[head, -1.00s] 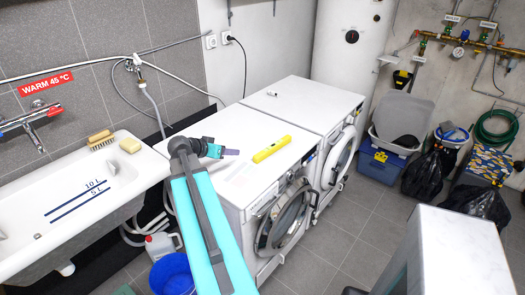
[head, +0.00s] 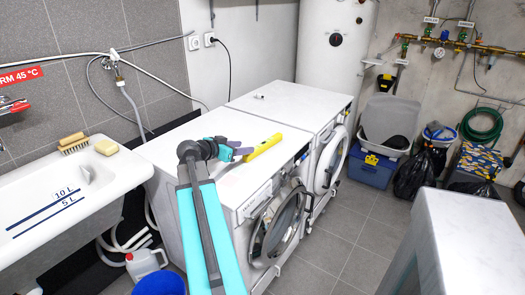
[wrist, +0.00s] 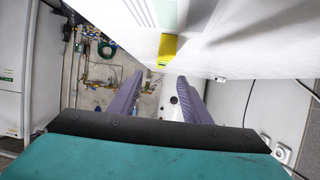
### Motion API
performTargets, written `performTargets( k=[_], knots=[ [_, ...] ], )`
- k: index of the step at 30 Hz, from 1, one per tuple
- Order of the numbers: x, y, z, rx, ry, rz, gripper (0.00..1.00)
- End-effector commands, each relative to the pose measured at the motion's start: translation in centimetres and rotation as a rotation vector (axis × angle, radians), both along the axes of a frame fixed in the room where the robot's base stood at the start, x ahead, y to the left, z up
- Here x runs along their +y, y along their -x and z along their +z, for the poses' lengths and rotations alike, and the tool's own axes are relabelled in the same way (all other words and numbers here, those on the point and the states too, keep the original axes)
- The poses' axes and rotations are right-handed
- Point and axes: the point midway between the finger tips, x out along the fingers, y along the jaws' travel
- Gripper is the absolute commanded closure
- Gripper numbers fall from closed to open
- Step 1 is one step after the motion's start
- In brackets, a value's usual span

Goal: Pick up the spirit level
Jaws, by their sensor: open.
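The yellow spirit level (head: 263,146) lies on the white top of the nearer washing machine (head: 185,160). In the wrist view one yellow end of the level (wrist: 168,46) shows just beyond the fingers, roughly midway between them. My gripper (head: 243,153) is at the near-left end of the level, above or beside the machine top; the head view does not show whether it touches. In the wrist view its two purple fingers (wrist: 158,98) stand apart with nothing between them.
A second white machine (head: 290,100) stands behind, with a small item on top. A sink (head: 75,190) with a brush (head: 73,143) and a sponge (head: 106,147) is at left. A pale cabinet (head: 465,245) stands at front right.

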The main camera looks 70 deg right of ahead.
Motion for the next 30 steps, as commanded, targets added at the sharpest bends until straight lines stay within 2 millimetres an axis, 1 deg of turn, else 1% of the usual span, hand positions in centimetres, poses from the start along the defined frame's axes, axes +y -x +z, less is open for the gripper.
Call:
performTargets(
  k=[9, 14, 30],
  knots=[
    [0.3, -0.5, 0.0, 0.0, 0.0, 0.008, 0.56],
    [-0.4, -0.4, -0.2, 0.001, 0.0, 0.008, 0.56],
    [-6.4, 1.7, -2.8, 0.001, 0.0, 0.009, 0.56]
  ],
)
